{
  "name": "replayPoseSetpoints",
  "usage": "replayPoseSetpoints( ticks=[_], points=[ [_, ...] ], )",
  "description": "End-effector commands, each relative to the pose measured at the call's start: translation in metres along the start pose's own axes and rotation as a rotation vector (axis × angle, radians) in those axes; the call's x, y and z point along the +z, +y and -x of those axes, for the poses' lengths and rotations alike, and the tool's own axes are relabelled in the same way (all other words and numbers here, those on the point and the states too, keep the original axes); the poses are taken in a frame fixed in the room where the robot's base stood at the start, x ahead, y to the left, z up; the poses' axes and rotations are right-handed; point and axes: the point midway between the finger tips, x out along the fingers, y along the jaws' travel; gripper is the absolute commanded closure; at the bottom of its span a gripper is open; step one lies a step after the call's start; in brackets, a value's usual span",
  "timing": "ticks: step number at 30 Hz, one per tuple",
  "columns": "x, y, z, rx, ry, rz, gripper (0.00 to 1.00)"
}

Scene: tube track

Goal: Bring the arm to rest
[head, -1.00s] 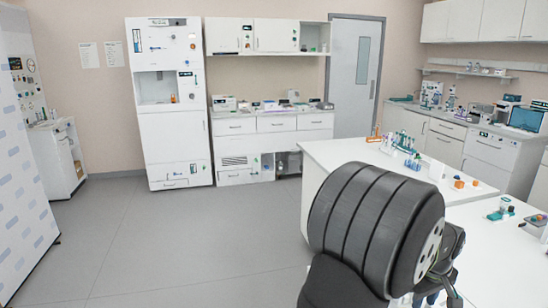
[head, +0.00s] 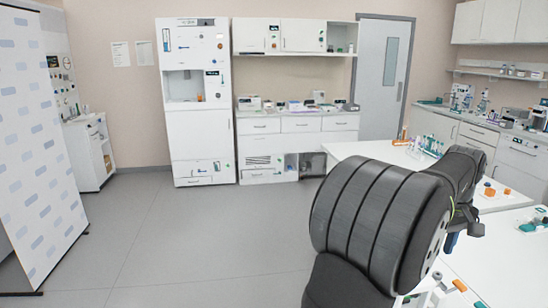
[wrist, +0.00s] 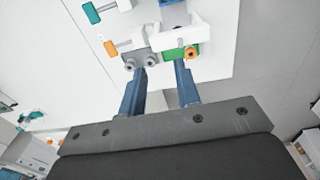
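My arm, with its large black ribbed link, fills the lower right of the head view. My gripper (wrist: 161,70) shows two blue fingers spread apart in the wrist view, with nothing held between them. Beyond the fingertips are a white bench fixture (wrist: 172,40) with a grey part (wrist: 140,58) and a green part (wrist: 182,50). Whether the fingertips touch any of these I cannot tell. In the head view, blue finger parts (head: 462,232) show at the right of my arm, over the white bench (head: 350,150).
Tubes and small orange and teal pieces stand on the white bench. Orange and teal handles (wrist: 110,47) lie near the fingers. A white cabinet (head: 196,140) stands at the back and a patterned panel (head: 45,150) at left. The grey floor (head: 210,235) is clear.

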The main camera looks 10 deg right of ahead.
Motion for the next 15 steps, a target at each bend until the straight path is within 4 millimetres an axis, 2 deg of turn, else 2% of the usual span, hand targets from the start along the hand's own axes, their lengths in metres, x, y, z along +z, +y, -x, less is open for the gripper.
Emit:
replayPoseSetpoints(
  ticks=[6,15],
  points=[
    [-0.007,-0.01,0.029,-0.03,-0.021,0.003,0.7],
    [-0.009,-0.015,0.041,-0.043,-0.031,0.002,0.7]
  ],
)
